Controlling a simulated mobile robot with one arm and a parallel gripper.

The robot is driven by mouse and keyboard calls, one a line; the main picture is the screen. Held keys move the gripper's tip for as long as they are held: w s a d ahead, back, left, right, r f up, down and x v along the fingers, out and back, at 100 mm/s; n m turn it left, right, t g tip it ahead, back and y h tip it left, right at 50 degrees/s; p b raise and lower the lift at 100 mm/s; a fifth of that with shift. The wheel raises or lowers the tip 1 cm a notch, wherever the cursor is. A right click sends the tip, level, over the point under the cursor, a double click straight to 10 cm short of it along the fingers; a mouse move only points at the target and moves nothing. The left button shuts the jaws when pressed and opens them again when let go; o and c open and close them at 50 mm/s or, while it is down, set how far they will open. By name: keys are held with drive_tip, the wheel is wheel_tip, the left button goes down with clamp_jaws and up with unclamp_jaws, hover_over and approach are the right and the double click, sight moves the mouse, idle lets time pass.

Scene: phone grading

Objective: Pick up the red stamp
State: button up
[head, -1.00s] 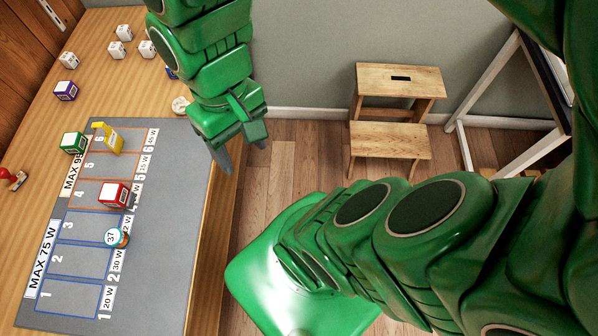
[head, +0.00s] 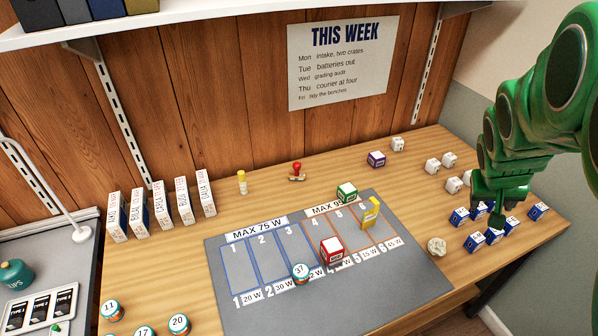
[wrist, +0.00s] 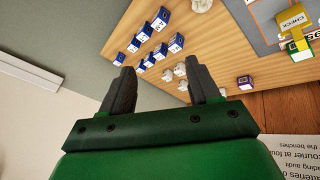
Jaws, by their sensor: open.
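The red stamp (head: 297,171) has a round red knob and a flat base. It stands upright on the wooden table near the wall, behind the grey mat (head: 225,270). I do not make it out in the wrist view. My gripper (head: 498,215) is at the right end of the table, above the blue-and-white cubes and well to the right of the stamp. In the wrist view my gripper (wrist: 163,88) has its two dark fingers apart with nothing between them.
Blue cubes (head: 460,216) and white cubes (head: 432,165) lie under and beside my gripper. A purple cube (head: 376,159) stands right of the stamp, a yellow-capped bottle (head: 241,182) left of it.

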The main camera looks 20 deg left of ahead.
drive_tip(key=w+a+f+n+t, duration=0.1)
drive_tip(key=w+a+n+t, duration=0.15)
drive_tip(key=w, duration=0.45)
drive_tip(key=w+a+f+n+t, duration=0.1)
drive_tip(key=w+a, duration=0.2)
drive_tip(key=w, duration=0.4)
drive_tip(key=w+a+f+n+t+y, duration=0.25)
drive_tip(key=w+a+f+y, duration=0.2)
drive_tip(key=w+a, duration=0.6)
drive_tip(key=n+g+y, duration=0.5)
drive_tip(key=n+y, duration=0.3)
drive_tip(key=y, duration=0.2)
approach(294, 166)
drive_tip(key=shift+h, duration=0.25)
drive_tip(key=w+a+f, duration=0.2)
drive_tip(key=w+f, duration=0.1)
drive_tip(key=shift+a, duration=0.3)
drive_tip(key=shift+r+x, duration=0.1)
drive_tip(key=shift+x, duration=1.85)
drive_tip(key=shift+r+x, duration=0.15)
drive_tip(key=shift+x, duration=1.8)
drive_tip(key=shift+s+a, duration=0.1)
drive_tip(key=shift+a, duration=0.05)
drive_tip(key=c, duration=1.1)
